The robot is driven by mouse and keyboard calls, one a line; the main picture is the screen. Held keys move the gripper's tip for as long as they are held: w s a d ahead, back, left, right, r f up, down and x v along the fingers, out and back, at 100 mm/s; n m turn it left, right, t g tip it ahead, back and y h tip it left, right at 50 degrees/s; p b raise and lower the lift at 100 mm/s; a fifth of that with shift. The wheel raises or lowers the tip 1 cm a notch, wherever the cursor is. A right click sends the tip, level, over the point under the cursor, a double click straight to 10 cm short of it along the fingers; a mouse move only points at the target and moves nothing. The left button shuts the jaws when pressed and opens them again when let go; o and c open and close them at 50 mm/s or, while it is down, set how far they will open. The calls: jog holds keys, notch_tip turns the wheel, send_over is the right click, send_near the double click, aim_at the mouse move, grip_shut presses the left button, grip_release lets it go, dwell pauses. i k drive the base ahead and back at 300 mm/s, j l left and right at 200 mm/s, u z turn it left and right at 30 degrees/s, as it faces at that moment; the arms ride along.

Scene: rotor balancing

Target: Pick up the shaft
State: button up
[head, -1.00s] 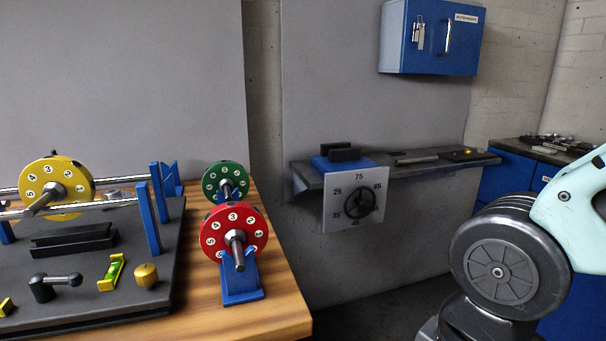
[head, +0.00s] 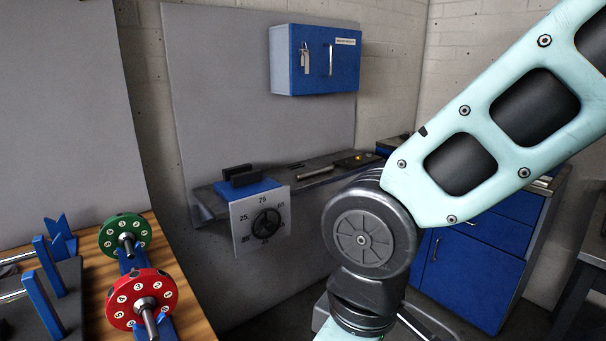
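A red rotor disc (head: 122,300) with numbered holes stands at the lower left, with a steel shaft (head: 150,322) sticking out of its hub toward me. Behind it a green rotor disc (head: 108,240) also has a short shaft end (head: 129,246) at its hub. A grey rod-like piece (head: 315,173) lies on the wall shelf. I cannot tell which of these the task calls the shaft. My arm fills the right side, well apart from the rotors; my gripper is not in view.
The wooden bench (head: 95,272) is at lower left, with blue uprights (head: 42,268). A wall shelf (head: 207,197) carries a black block on a blue base (head: 250,190) above a dial plate (head: 247,241). A blue wall cabinet (head: 290,60) hangs above; blue drawers (head: 475,266) stand at right.

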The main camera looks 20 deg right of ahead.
aim_at(321, 169)
jog(key=i+l, duration=0.25)
jog(key=i, duration=0.2)
jog(key=i+l, duration=0.25)
jog(key=i, duration=0.2)
jog(key=i+l, duration=0.25)
jog(key=i, duration=0.2)
jog(key=i+l, duration=0.25)
jog(key=i, duration=0.2)
jog(key=i+l, duration=0.25)
jog(key=i, duration=0.2)
